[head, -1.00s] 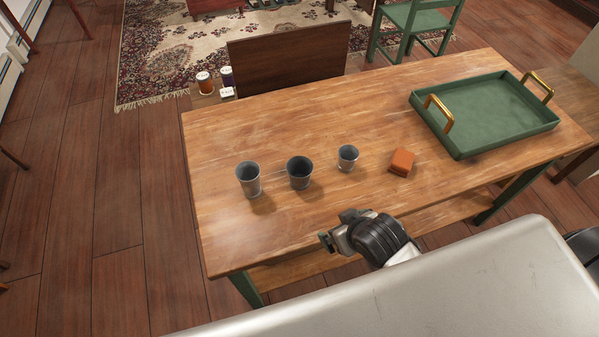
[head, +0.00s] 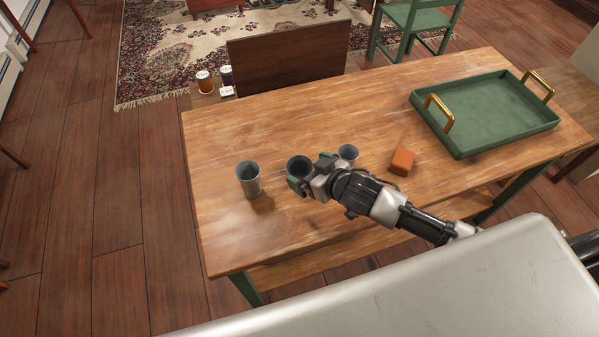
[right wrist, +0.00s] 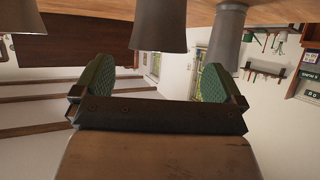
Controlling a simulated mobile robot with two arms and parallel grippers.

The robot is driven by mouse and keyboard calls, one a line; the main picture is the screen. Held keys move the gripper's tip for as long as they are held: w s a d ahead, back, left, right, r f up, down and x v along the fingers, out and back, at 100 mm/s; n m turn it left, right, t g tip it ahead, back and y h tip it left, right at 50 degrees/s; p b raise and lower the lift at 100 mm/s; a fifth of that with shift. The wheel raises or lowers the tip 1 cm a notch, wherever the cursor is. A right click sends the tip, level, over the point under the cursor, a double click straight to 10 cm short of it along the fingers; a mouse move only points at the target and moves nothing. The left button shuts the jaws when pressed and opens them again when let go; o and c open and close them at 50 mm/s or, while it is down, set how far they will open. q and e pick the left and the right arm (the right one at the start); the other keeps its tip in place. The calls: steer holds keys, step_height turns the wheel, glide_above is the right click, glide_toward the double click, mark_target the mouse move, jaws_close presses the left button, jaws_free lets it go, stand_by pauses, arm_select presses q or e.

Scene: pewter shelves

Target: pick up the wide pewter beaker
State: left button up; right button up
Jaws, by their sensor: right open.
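Three grey metal beakers stand upright in a row on the wooden table. The middle one (head: 298,163) is darker and looks widest for its height. The left one (head: 248,178) looks taller, and the right one (head: 348,152) is smaller and partly hidden. My right gripper (head: 309,172) is open at the middle beaker and covers its lower part. In the right wrist view, rolled with the table on top, the dark beaker (right wrist: 158,25) appears between the two green-padded fingers (right wrist: 155,84). I cannot tell whether they touch it. My left gripper is not in view.
An orange block (head: 402,161) lies right of the beakers. A green tray (head: 462,144) with gold handles sits at the table's right end. The wooden table (head: 235,235) is clear at its front left. Another beaker (right wrist: 228,38) shows beside the fingers in the right wrist view.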

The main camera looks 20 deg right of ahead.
mark_target(301, 167)
steer(key=x, duration=0.5)
steer(key=shift+d+f, duration=0.1)
steer(key=shift+f, duration=0.25)
steer(key=c, duration=1.1)
steer(key=shift+r, duration=0.1)
